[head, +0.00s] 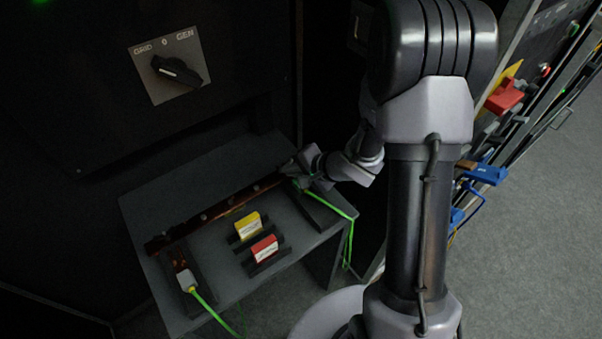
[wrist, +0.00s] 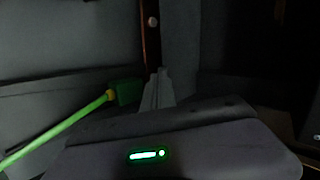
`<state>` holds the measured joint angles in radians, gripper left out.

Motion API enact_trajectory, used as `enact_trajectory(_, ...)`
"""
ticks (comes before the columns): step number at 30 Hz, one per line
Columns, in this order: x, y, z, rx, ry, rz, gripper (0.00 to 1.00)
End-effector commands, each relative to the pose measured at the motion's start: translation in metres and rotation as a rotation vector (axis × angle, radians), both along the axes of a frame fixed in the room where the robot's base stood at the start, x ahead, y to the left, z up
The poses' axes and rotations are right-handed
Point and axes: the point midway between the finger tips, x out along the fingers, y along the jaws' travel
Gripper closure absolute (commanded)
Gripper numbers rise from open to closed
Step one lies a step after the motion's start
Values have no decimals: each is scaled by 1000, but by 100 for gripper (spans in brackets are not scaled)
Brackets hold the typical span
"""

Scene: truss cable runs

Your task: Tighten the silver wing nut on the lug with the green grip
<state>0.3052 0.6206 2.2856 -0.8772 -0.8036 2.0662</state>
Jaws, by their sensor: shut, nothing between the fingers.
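My gripper (head: 299,177) is at the right end of the copper bar (head: 225,205) on the grey bench. In the wrist view its fingers (wrist: 159,82) are shut and empty, pointing along the copper bar (wrist: 151,50). The green grip (wrist: 125,92) lies just left of the fingers, with a green cable (wrist: 55,132) running down to the left. The lug and its silver wing nut cannot be made out; the fingers cover that spot. A small round silvery piece (wrist: 153,21) sits farther along the bar. Whether the fingers touch anything is unclear.
Another lug with a pale grip (head: 187,279) and green cable lies at the bar's left end. A yellow tag (head: 248,228) and a red tag (head: 264,248) stand on the bench (head: 210,255). A GRID/GEN switch (head: 177,71) is on the panel behind. Red and blue connectors are at right.

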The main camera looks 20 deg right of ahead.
Motion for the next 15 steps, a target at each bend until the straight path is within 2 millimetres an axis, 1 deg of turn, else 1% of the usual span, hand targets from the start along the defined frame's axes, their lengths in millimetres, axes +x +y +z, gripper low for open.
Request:
enact_trajectory(2, 3, 2, -4, 0, 0, 0, 100)
enact_trajectory(11, 4, 2, -3, -1, 0, -1, 100)
enact_trajectory(15, 8, 8, 3, 1, 3, 0, 100)
